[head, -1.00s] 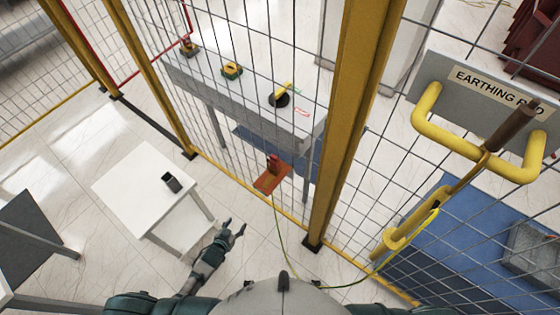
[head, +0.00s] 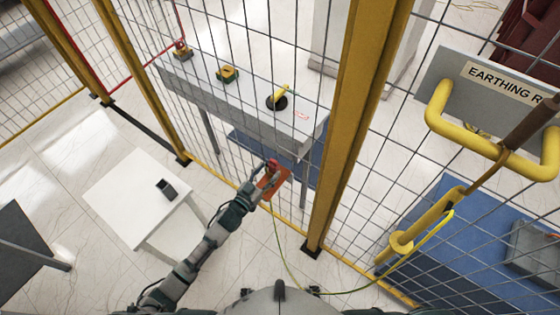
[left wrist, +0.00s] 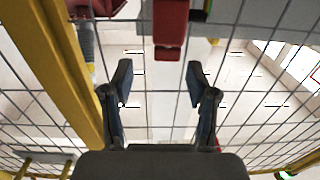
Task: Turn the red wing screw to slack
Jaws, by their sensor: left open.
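The red wing screw (head: 272,163) stands at the top of a small orange-red plate (head: 277,182) at the mesh fence. My left gripper (head: 260,188) reaches up to this plate from below left in the head view and covers part of it. In the left wrist view my left gripper (left wrist: 160,82) is open and empty, with fingers spread. A red block-like part (left wrist: 171,25), apparently the wing screw, lies ahead of the fingertips, slightly right of centre and apart from them. My right gripper is not in view.
A yellow-framed mesh fence (head: 335,145) stands close ahead. A green-yellow cable (head: 279,245) hangs below the plate. A white table (head: 125,200) with a dark box (head: 166,189) is at left. An earthing rod on yellow hooks (head: 440,118) is at right.

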